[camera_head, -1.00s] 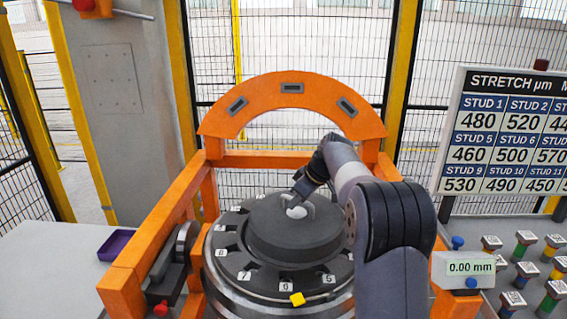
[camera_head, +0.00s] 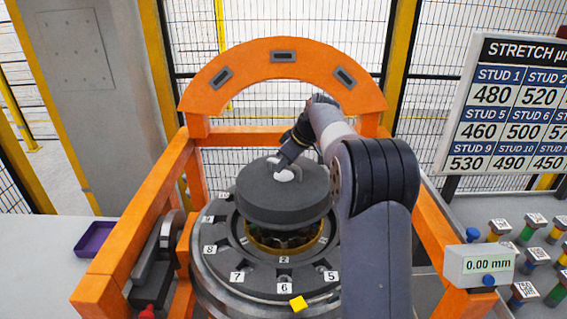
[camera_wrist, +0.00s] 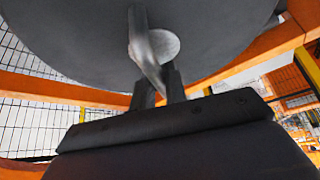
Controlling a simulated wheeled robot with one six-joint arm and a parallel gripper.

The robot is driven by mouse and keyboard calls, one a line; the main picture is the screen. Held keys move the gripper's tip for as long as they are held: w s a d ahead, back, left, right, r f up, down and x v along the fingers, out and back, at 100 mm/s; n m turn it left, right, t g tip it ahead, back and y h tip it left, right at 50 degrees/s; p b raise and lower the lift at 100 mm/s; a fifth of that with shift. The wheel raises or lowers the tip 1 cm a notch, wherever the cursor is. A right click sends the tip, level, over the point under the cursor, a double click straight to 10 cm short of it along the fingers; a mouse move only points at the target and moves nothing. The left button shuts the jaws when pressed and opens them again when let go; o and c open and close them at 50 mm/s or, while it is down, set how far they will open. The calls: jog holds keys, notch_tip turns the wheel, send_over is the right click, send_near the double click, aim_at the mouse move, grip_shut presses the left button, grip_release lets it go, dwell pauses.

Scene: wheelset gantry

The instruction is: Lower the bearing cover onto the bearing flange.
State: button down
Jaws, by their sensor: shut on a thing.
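The bearing cover (camera_head: 284,205) is a dark grey round disc with a raised top and a handle (camera_wrist: 147,45). My gripper (camera_head: 283,164) is shut on this handle, and the fingers (camera_wrist: 158,85) meet it in the wrist view. The cover hangs about level, apart from the bearing flange (camera_head: 258,276) and above it. The flange is a dark ring with numbered white tags around its top. A brass-coloured inner ring (camera_head: 285,250) with dark parts inside shows under the cover's front edge. The cover and my arm hide the flange's back and right side.
An orange gantry with an arch (camera_head: 283,55) stands around and behind the flange. A 0.00 mm display (camera_head: 482,265) and several coloured studs (camera_head: 524,292) stand right. A purple tray (camera_head: 95,240) lies left.

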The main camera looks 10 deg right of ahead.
aim_at(300, 182)
jog(key=shift+f+b, duration=2.05)
jog(key=shift+f, duration=0.8)
jog(key=shift+f+b, duration=2.65)
jog(key=shift+f, duration=0.9)
jog(key=c, duration=1.3)
grip_release()
jog(key=shift+c, duration=0.2)
jog(key=b+v, duration=0.1)
jog(key=v, duration=1)
